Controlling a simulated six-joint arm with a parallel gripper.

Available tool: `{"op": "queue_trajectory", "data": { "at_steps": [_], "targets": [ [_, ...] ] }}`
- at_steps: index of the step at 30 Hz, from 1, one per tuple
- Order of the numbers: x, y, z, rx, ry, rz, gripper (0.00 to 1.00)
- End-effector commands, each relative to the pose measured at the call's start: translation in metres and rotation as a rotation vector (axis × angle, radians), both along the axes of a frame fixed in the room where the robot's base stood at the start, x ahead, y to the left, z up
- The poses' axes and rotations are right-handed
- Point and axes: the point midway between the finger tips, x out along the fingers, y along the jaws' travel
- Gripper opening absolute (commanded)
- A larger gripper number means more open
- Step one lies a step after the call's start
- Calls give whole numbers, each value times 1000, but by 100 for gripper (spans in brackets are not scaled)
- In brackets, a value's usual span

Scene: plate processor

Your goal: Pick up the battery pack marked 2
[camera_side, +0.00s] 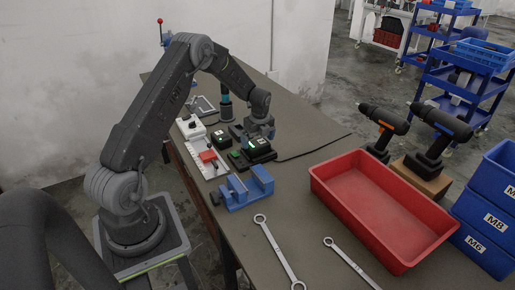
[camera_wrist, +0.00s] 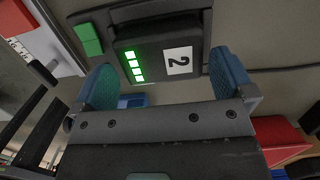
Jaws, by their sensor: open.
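The battery pack marked 2 (camera_wrist: 153,57) is a dark block with a white "2" label and a column of lit green bars. It sits in a dark holder with a green block (camera_wrist: 88,40) at one side. In the side view the pack (camera_side: 257,146) is on the table below the wrist. My gripper (camera_wrist: 163,78) is open, with a teal pad on either side of the lower part of the pack in the wrist view. I cannot tell whether the pads touch it. In the side view my gripper (camera_side: 261,128) is just above and behind the pack.
A similar dark block (camera_side: 221,138) stands to the left, by a white fixture with a red part (camera_side: 208,156). A blue vise (camera_side: 247,188) is in front. A red tray (camera_side: 386,205), two drills and wrenches lie to the right. The tabletop behind the tray is mostly clear.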

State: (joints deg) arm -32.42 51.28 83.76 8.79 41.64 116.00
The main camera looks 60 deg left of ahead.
Motion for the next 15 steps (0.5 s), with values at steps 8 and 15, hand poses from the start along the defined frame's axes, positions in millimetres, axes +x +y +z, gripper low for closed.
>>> {"op": "queue_trajectory", "data": {
  "at_steps": [8,15],
  "targets": [
    [1,3,-27,-1,-3,-1,100],
    [1,2,-27,-1,-3,-1,96]
  ]
}}
